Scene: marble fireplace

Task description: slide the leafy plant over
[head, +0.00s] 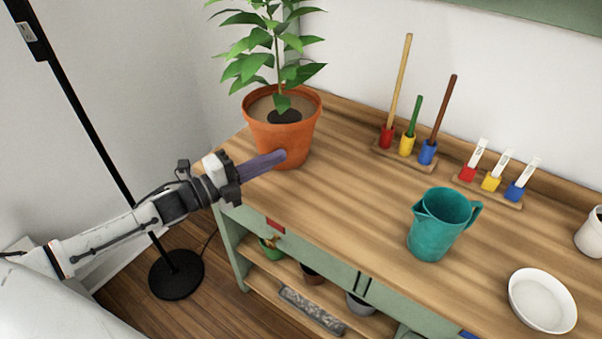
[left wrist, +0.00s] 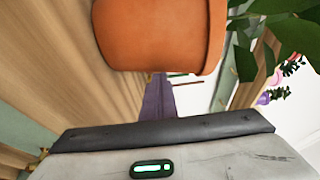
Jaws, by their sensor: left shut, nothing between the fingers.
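The leafy plant stands upright in an orange terracotta pot (head: 283,132) at the left end of the wooden bench top (head: 350,190). Its green leaves (head: 262,50) rise above the brown soil. My left gripper (head: 282,155) is shut and empty, with its purple fingers reaching to the lower left side of the pot; they appear to touch it or nearly so. In the left wrist view the pot (left wrist: 160,35) fills the upper middle, and the shut purple fingers (left wrist: 157,85) show just below it. My right gripper is not in view.
A teal pitcher (head: 438,225) stands right of the plant, with a white bowl (head: 542,300) beyond it. Wooden racks with coloured holders (head: 405,153) stand along the back. Bench space between pot and pitcher is clear. A black lamp stand (head: 176,273) is on the floor at left.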

